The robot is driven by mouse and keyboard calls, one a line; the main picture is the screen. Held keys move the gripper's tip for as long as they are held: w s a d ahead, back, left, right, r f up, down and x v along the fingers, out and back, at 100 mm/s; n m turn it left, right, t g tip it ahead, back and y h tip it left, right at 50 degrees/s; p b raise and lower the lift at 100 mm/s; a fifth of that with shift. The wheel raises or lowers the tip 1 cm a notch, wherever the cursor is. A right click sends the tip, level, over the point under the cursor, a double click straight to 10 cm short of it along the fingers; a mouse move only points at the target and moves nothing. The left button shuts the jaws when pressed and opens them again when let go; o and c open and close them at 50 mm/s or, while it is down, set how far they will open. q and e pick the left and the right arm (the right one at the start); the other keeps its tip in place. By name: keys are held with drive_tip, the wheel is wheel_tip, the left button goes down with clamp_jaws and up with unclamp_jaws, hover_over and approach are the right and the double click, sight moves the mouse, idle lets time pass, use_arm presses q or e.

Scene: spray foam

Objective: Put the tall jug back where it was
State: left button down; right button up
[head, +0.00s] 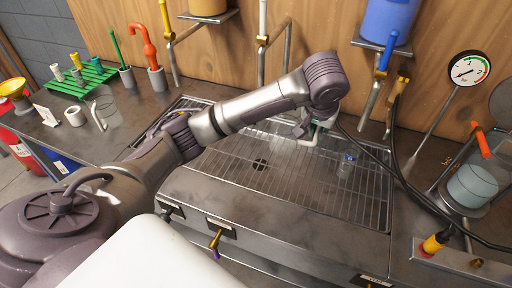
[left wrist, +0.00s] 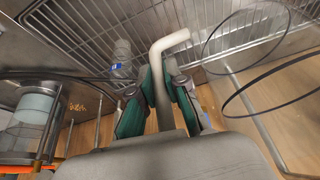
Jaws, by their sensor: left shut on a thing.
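My left gripper (head: 308,130) hangs over the grated basin, partly hidden by its own wrist. Its green-padded fingers, also in the left wrist view (left wrist: 158,105), are shut on the white bent handle (left wrist: 168,45) of what looks like the tall jug. The jug's clear body (left wrist: 245,40) shows only as faint rim outlines beside the handle. In the head view the white handle (head: 312,141) shows just below the fingers; the clear body is hard to make out. I cannot tell whether the jug touches the grate. My right gripper is not in view.
A small clear container (head: 347,164) stands on the grate (head: 255,185), right of the gripper. Another clear jug (head: 108,112) stands on the left counter near a white roll (head: 75,116). Pipes, a black hose and a gauge (head: 468,69) crowd the back and right.

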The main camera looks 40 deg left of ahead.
use_arm(q)
drive_tip(key=w+f+n, duration=0.1)
drive_tip(key=w+f, duration=0.1)
drive_tip(key=w, duration=0.7)
drive_tip(key=s+a+f+p, duration=0.3)
drive_tip(key=a+f, duration=0.7)
drive_tip(key=a, duration=0.1)
drive_tip(key=shift+a+f+p, duration=0.25)
drive_tip(key=shift+f+p, duration=0.1)
drive_tip(key=shift+f, duration=0.05)
drive_tip(key=shift+s, duration=0.1)
drive_tip(key=c, duration=1.2)
unclamp_jaws()
drive_tip(key=shift+f, duration=0.1)
drive_tip(key=b+v, duration=0.1)
drive_tip(key=v, duration=1.1)
drive_tip(key=shift+d, duration=0.2)
